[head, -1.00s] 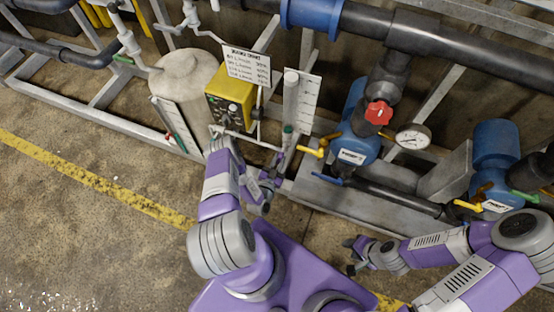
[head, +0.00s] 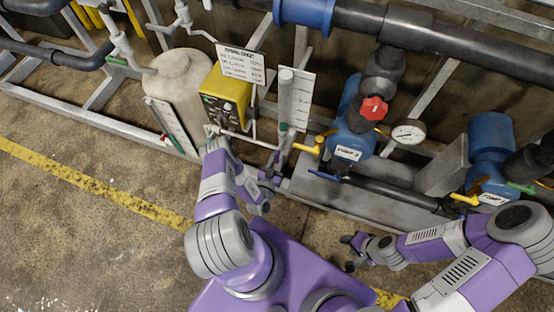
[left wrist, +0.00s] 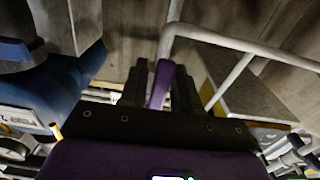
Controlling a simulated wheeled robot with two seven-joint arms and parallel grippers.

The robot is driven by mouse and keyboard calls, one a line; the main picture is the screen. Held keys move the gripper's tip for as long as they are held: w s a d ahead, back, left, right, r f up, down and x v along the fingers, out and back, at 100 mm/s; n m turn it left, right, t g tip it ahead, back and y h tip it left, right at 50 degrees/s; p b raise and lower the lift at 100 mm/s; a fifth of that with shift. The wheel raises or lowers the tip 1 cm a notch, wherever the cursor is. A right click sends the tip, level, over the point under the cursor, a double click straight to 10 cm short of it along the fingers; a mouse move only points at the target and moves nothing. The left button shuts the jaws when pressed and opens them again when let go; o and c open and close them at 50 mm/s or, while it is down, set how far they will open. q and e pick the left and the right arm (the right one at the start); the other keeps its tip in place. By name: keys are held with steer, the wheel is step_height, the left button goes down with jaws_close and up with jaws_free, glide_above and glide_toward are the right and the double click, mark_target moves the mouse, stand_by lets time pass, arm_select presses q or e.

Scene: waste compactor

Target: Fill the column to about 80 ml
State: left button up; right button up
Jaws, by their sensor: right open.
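The column (head: 286,98) is a pale upright tube in front of a white scale board (head: 302,100), with a green part near its foot. Its liquid level is too small to read. My left gripper (head: 270,182) is low beside the pipework under the column. In the left wrist view, my left gripper's dark fingers (left wrist: 160,88) are on either side of a purple handle (left wrist: 161,84). I cannot tell if they press on it. My right gripper (head: 350,252) is open and empty above the floor, away from the pipes.
A yellow control box (head: 226,97) and a beige tank (head: 180,80) stand left of the column. A blue pump (head: 350,140) with a red knob (head: 374,108) and gauge (head: 409,133) stands right. A metal frame rail runs along the front; the floor at left is clear.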

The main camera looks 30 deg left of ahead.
arm_select(q)
steer(key=shift+o, duration=0.8)
steer(key=p+v, duration=0.2)
steer(key=v, duration=0.5)
steer(key=shift+s, duration=0.3)
